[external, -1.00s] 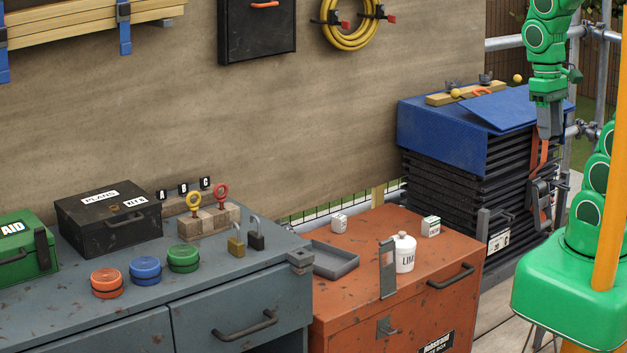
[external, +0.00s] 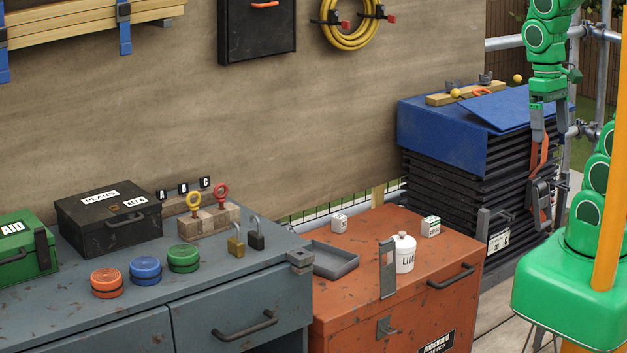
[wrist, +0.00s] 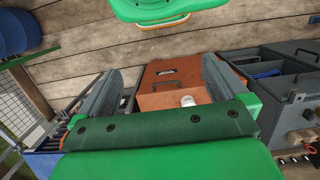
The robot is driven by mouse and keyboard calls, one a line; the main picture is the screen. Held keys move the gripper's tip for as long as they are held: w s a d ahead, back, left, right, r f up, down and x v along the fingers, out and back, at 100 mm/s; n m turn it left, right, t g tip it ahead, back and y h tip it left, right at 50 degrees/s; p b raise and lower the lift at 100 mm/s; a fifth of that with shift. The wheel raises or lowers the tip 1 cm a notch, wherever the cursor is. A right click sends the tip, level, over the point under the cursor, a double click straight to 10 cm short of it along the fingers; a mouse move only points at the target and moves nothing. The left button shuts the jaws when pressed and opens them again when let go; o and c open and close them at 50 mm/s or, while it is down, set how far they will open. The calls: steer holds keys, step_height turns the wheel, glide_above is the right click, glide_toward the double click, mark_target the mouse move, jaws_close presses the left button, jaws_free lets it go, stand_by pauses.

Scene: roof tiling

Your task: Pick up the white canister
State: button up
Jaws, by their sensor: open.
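My gripper (external: 551,132) is open and empty, high at the right by the blue-covered stack, well apart from the canister. In the wrist view its two grey fingers (wrist: 163,88) are spread wide.
A grey upright bracket (external: 387,268) stands just left of the canister. A grey tray (external: 331,259) and two small white boxes share the box top. The black stack under a blue cover (external: 450,135) and an orange strap (external: 540,160) lie near my gripper.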

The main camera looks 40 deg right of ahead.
steer(key=w+a+f+m+g+y, duration=0.1)
steer(key=w+a+f+m+y, duration=0.1)
steer(key=w+a+f+y, duration=0.3)
steer(key=w+a+f+m+g+y, duration=0.1)
steer(key=w+a+y, duration=0.1)
steer(key=w+a, duration=0.5)
steer(key=m+t+y, duration=0.7)
steer(key=m, duration=0.7)
glide_above(389, 254)
steer(key=s+d, duration=0.2)
steer(key=s, duration=0.4)
step_height(389, 254, down, 18)
steer(key=d+f+m+t, duration=0.1)
steer(key=d+f+m, duration=0.1)
steer(key=f, duration=0.2)
steer(key=w+d+f+m+t+h, duration=0.1)
steer(key=d+f+m, duration=0.1)
steer(key=f, duration=0.3)
steer(key=d+f+m+t+h, duration=0.1)
steer(key=d+f+m, duration=0.1)
steer(key=f, duration=0.3)
steer(key=shift+w+d+m, duration=0.35)
steer(key=shift+d+m, duration=0.05)
steer(key=shift+d, duration=0.4)
steer(key=shift+x, duration=3.85)
steer(key=shift+f, duration=0.15)
steer(key=shift+c, duration=0.2)
steer(key=c, duration=1)
